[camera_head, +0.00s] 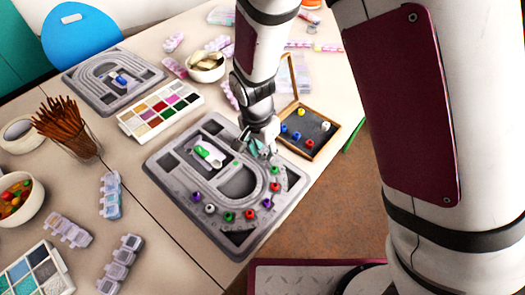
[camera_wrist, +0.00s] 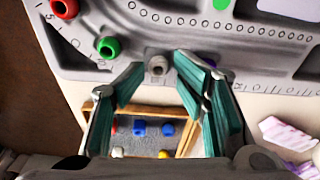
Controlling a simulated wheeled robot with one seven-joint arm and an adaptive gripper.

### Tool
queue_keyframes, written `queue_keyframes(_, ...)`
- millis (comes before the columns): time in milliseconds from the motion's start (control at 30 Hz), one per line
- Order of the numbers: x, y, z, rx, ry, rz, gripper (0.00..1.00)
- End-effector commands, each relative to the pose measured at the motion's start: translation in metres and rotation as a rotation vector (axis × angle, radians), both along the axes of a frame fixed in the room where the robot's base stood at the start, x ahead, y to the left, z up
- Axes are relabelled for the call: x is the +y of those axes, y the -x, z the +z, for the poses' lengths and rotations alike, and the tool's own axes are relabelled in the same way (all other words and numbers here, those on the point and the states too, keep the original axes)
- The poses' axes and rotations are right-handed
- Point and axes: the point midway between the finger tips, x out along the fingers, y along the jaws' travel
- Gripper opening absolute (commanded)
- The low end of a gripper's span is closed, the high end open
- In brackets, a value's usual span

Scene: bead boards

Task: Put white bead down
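A pale grey-white bead (camera_wrist: 157,65) sits at the near edge of the bead board, between the tips of my gripper (camera_wrist: 159,62). The teal fingers are apart, with a narrow gap showing on each side of the bead. In the head view my gripper (camera_head: 262,150) is low over the upper right part of the grey bead board (camera_head: 165,160), and its fingers hide that bead. Another white bead (camera_head: 210,208) sits in the board's curved track, among green, red and purple beads.
A wooden-framed tray (camera_head: 327,146) with blue, red, yellow and white beads lies right beside my gripper. A green bead (camera_wrist: 107,47) and a red bead (camera_wrist: 64,8) are close by on the board. A paint palette (camera_head: 160,108) and a second board (camera_head: 113,78) are further left.

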Motion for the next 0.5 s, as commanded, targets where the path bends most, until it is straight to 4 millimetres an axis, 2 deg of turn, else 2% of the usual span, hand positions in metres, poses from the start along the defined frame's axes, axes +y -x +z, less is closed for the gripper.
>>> queue_keyframes(33, 0.002, 0.0, 0.012, -0.006, -0.004, 0.002, 0.37)
queue_keyframes(300, 0.008, 0.005, 0.071, -0.009, -0.007, 0.002, 0.37)
queue_keyframes(500, 0.01, 0.007, 0.101, -0.008, -0.006, 0.002, 0.37)
